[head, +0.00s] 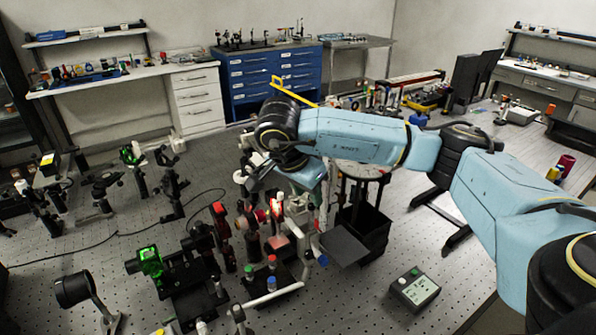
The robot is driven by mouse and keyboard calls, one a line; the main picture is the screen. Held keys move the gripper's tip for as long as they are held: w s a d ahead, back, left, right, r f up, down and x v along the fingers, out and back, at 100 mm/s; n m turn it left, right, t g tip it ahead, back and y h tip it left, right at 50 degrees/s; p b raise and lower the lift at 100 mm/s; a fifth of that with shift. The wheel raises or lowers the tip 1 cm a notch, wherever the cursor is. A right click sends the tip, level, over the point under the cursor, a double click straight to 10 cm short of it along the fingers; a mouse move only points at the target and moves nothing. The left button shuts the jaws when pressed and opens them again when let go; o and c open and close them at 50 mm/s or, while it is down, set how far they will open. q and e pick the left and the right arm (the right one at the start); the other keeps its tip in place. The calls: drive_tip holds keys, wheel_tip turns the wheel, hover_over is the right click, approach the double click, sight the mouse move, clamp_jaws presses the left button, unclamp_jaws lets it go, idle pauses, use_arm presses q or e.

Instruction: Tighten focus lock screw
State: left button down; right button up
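My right arm comes in from the right in the head view, and its wrist bends down over the middle of the optical bench (330,300). My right gripper (258,183) is below the wrist, close to the cluster of optics mounts (277,215). The wrist and mounts partly hide its fingers, so I cannot tell whether it is open, shut or touching anything. A red glow (277,208) shows in the cluster just below it. I cannot pick out the focus lock screw at this size. My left gripper is not in view.
Green-lit optics (150,262) stand at the lower left, with several black posts farther back. A control box (415,289) lies at the lower right. A dark open box (363,232) stands beside the cluster. The bench between this box and the control box is mostly clear.

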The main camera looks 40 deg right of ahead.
drive_tip(key=p+v, duration=0.2)
drive_tip(key=v, duration=0.7)
drive_tip(key=shift+r, duration=0.3)
drive_tip(key=shift+a, duration=0.15)
